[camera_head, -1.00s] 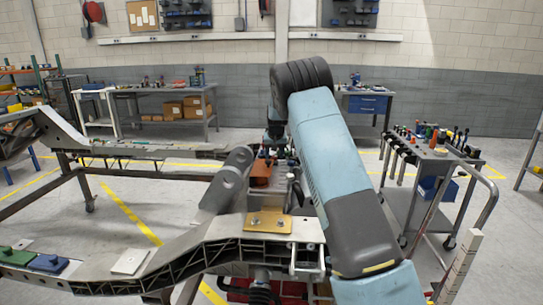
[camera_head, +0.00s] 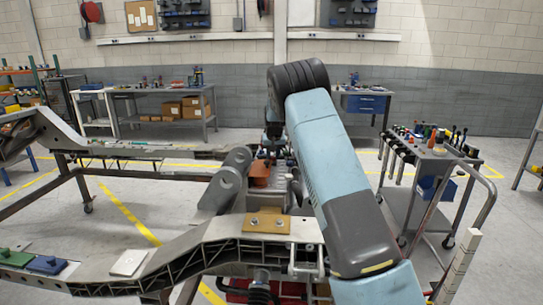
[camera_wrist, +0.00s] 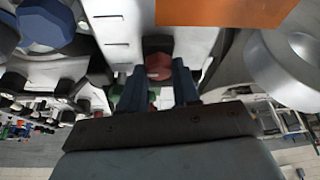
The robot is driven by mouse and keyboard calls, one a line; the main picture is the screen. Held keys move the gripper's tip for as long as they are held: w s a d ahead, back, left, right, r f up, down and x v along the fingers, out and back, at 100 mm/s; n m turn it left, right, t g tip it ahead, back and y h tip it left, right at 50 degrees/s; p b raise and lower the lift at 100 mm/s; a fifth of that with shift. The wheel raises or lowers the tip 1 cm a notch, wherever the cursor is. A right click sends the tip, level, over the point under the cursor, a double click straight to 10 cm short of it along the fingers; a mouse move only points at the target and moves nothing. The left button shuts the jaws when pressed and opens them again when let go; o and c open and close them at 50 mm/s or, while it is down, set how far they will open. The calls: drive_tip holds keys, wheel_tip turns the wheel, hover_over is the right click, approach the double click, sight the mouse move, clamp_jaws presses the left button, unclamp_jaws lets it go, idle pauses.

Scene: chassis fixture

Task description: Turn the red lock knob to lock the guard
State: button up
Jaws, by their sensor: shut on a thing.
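The red lock knob (camera_wrist: 158,66) shows in the wrist view, on a dark mount against a pale metal plate. My gripper (camera_wrist: 159,84) has its two dark blue-grey fingers on either side of it, shut on the knob. In the head view my gripper (camera_head: 271,150) is small and mostly hidden among the fixture parts, and I cannot make out the knob there. Which part is the guard is not clear. An orange part (camera_wrist: 225,11) lies at the top of the wrist view, and an orange-brown block (camera_head: 260,173) shows on the fixture in the head view.
The grey chassis frame (camera_head: 200,247) spans the lower left, with an upright bracket (camera_head: 226,185) close to my gripper. A tool cart (camera_head: 432,165) stands at the right. A blue part (camera_wrist: 45,24) and a round metal ring (camera_wrist: 290,62) flank the fingers.

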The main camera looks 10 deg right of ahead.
drive_tip(key=shift+a, duration=0.35)
drive_tip(key=shift+d+m, duration=0.1)
drive_tip(key=shift+m, duration=0.2)
drive_tip(key=m+h, duration=0.1)
drive_tip(key=m, duration=0.2)
drive_tip(key=shift+m+h, duration=0.3)
drive_tip(key=m, duration=0.2)
drive_tip(key=m+g+h, duration=0.1)
drive_tip(key=m, duration=0.2)
drive_tip(key=shift+w+a+m+g+h, duration=0.2)
drive_tip(key=shift+a+m+g+h, duration=0.1)
drive_tip(key=shift+a+g, duration=0.1)
drive_tip(key=shift+o, duration=0.2)
drive_tip(key=m+g, duration=0.1)
drive_tip(key=m, duration=0.2)
drive_tip(key=shift+r+h, duration=0.15)
drive_tip(key=shift+h, duration=0.15)
drive_tip(key=m, duration=0.2)
drive_tip(key=m+g, duration=0.1)
drive_tip(key=m, duration=0.1)
drive_tip(key=shift+w+m+g, duration=0.15)
drive_tip(key=shift+m+g, duration=0.15)
drive_tip(key=shift+o, duration=0.2)
drive_tip(key=shift+d, duration=0.15)
drive_tip(key=shift+r, duration=0.1)
